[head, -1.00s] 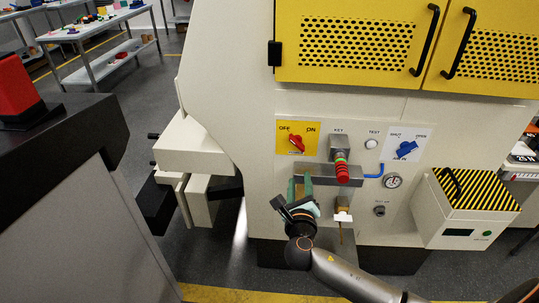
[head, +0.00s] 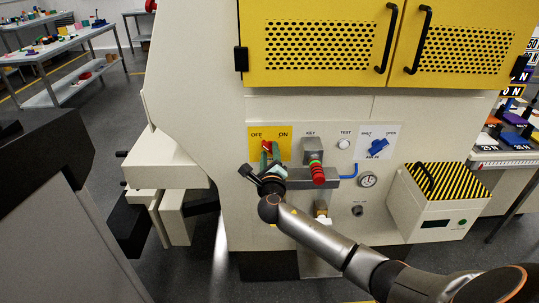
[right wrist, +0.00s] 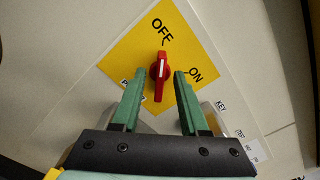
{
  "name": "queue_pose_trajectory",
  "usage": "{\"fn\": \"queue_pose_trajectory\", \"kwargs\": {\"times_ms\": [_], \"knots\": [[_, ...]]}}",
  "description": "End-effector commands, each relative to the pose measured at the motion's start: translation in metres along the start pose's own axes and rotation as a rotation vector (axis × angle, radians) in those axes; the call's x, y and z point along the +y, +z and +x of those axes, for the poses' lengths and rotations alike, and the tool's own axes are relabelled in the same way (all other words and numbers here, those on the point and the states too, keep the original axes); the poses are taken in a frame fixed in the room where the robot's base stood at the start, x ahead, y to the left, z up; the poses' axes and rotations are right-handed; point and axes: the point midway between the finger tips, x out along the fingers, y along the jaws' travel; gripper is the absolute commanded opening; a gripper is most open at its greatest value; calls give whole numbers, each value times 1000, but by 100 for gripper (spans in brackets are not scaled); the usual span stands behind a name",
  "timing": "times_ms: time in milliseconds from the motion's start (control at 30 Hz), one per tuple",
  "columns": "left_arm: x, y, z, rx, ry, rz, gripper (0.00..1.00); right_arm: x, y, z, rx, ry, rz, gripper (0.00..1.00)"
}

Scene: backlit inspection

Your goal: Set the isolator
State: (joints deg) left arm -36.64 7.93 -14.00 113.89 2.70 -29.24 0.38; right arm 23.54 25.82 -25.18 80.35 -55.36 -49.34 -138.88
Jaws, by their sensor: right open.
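The isolator is a red knob (right wrist: 159,84) on a yellow plate (right wrist: 111,72) marked OFF and ON. In the right wrist view its white pointer line points towards OFF. In the head view the knob (head: 266,146) shows partly behind my right gripper (head: 269,154), on the plate (head: 284,146) at the left of the panel. In the right wrist view my right gripper (right wrist: 159,76) is open. Its green fingers stand on either side of the knob's lower half, with a gap each side. I cannot tell how far the tips are from the plate. My left gripper is out of view.
Right of the plate are a key switch (head: 310,150), red rings on a peg (head: 317,173), a TEST button (head: 344,144) and a blue SHUT/OPEN handle (head: 378,146). A grey ledge (head: 348,184) is close below. A striped-lid box (head: 437,205) stands at the right.

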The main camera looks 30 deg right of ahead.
Motion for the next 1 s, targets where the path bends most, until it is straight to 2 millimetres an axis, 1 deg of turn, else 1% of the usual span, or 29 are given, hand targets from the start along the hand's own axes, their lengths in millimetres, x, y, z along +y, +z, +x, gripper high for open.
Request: {"fn": "queue_pose_trajectory", "kwargs": {"times_ms": [100,367,767,1000], "knots": [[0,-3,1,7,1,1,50,0,0,5,1,0,1,44],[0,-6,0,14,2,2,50,0,0,6,0,1,1,44],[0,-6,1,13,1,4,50,0,0,6,0,1,1,0],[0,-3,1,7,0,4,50,0,0,6,0,1,1,0]]}}
